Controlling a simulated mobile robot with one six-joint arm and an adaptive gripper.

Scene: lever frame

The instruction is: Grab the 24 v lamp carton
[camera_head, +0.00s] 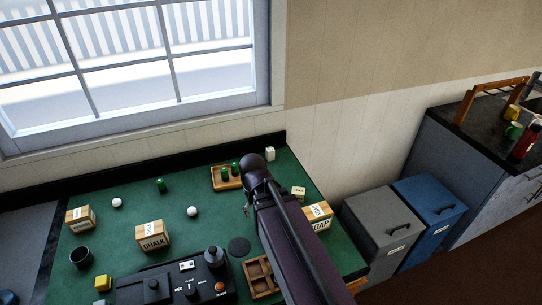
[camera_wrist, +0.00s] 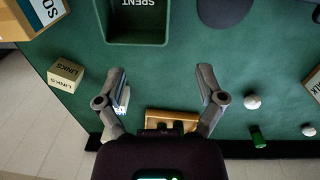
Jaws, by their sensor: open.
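A small white carton (camera_head: 270,154) stands at the back right of the green table in the head view. In the wrist view a white and blue carton (camera_wrist: 122,101) shows beside the left finger, partly hidden by it. It appears to be the same carton, but I cannot read "24 V lamp" on it. My gripper (camera_wrist: 163,80) is open and empty above the table, with the carton not between its fingers. In the head view my arm hides most of the gripper.
A wooden tray (camera_head: 226,178) with green cylinders stands left of the white carton. A LINKS box (camera_wrist: 66,73), a SOAP box (camera_head: 318,214) and a CHALK box (camera_head: 152,236) stand around. A SPENT recess (camera_wrist: 138,38) lies near. White balls (camera_head: 192,211) lie on the open mat.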

